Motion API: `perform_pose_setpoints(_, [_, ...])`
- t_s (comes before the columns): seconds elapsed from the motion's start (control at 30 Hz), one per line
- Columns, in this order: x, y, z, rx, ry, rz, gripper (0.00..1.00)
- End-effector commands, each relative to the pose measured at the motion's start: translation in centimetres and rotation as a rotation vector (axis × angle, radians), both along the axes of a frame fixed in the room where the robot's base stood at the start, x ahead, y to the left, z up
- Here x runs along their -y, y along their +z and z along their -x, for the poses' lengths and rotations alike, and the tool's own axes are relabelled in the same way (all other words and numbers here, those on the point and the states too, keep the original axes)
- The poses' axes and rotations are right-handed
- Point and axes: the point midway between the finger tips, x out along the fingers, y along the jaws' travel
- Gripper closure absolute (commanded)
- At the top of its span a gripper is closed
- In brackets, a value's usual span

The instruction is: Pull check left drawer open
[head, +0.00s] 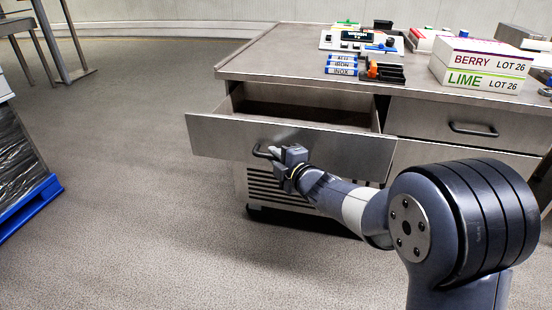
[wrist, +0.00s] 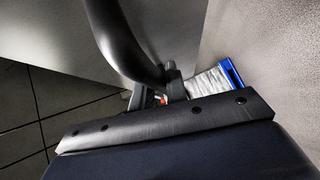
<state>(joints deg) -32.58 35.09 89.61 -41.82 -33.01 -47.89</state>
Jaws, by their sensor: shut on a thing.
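The left drawer (head: 220,138) of the steel bench stands pulled out, with its open top showing a bare inside in the head view. My gripper (head: 276,153) is shut on the bar handle (head: 258,151) at the middle of the drawer front. In the wrist view the dark curved handle (wrist: 122,45) rises close in front of the gripper, against the grey drawer front.
The right drawer (head: 470,137) is shut. On the bench top (head: 285,62) are a scale (head: 350,40), blue-and-white labelled blocks (head: 341,65), a black tray (head: 385,72) and stacked BERRY and LIME boxes (head: 480,65). A wrapped load on a blue pallet (head: 30,208) stands at left. The floor between is clear.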

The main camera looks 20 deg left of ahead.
Motion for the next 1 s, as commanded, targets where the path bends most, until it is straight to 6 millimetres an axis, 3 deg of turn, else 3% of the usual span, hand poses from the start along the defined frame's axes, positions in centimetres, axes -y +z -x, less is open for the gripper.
perform_pose_setpoints(0.47, [0.02,-0.07,-0.01,-0.001,-0.001,0.001,1.00])
perform_pose_setpoints(0.5, [0.02,-0.06,-0.01,-0.001,-0.001,0.001,0.85])
perform_pose_setpoints(0.73, [0.01,-0.03,-0.03,0.000,0.000,0.000,0.66])
perform_pose_setpoints(1.0, [0.05,0.03,0.01,0.000,0.000,0.000,0.64])
